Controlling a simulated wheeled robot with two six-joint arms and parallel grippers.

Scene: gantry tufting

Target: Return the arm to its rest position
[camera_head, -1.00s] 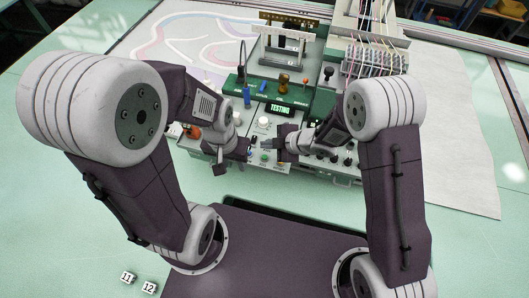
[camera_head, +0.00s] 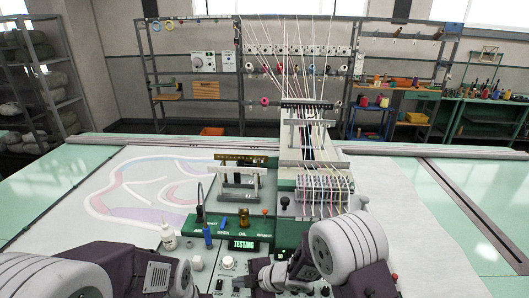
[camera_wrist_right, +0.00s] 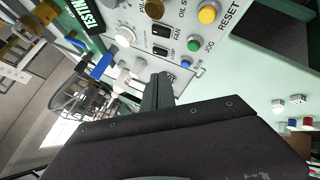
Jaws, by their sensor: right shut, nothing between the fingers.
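My right gripper (camera_head: 268,278) is low in the head view, over the front of the control panel. In the right wrist view its fingers (camera_wrist_right: 158,92) are together with nothing between them, pointing at the panel face. My right arm (camera_head: 350,245) is bent, with its white joint at lower right. My left arm (camera_head: 110,268) comes in at lower left; its gripper is cut off below the frame. The green control unit (camera_head: 215,226) has a lit display (camera_head: 242,245) reading TESTING. The right wrist view shows a yellow button (camera_wrist_right: 207,14) and a green button (camera_wrist_right: 193,44).
A white cloth (camera_head: 420,225) with a faint coloured pattern lies on the pale green table (camera_head: 42,200). The tufting gantry's threads and frame (camera_head: 315,140) rise behind the panel. Shelves and a bench (camera_head: 485,98) are farther back.

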